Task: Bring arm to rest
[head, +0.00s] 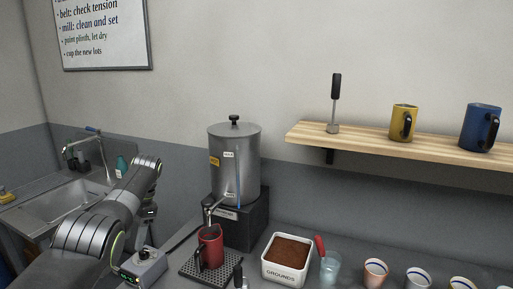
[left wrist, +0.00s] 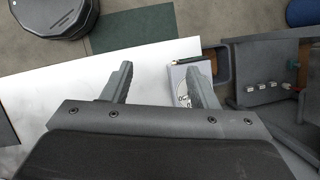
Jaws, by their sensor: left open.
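My left arm (head: 90,235) comes in from the lower left of the head view, bends at a raised joint and hangs down at the wrist. My left gripper (head: 148,212) is left of the urn, partly hidden by my arm. In the left wrist view its two fingers stand wide apart, and the left gripper (left wrist: 160,82) is open with nothing between the fingers. The right gripper is in neither view.
A metal urn (head: 233,165) stands on a dark block. A red mug (head: 210,250) is on the drip tray under its tap. A sink (head: 55,203) is left.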

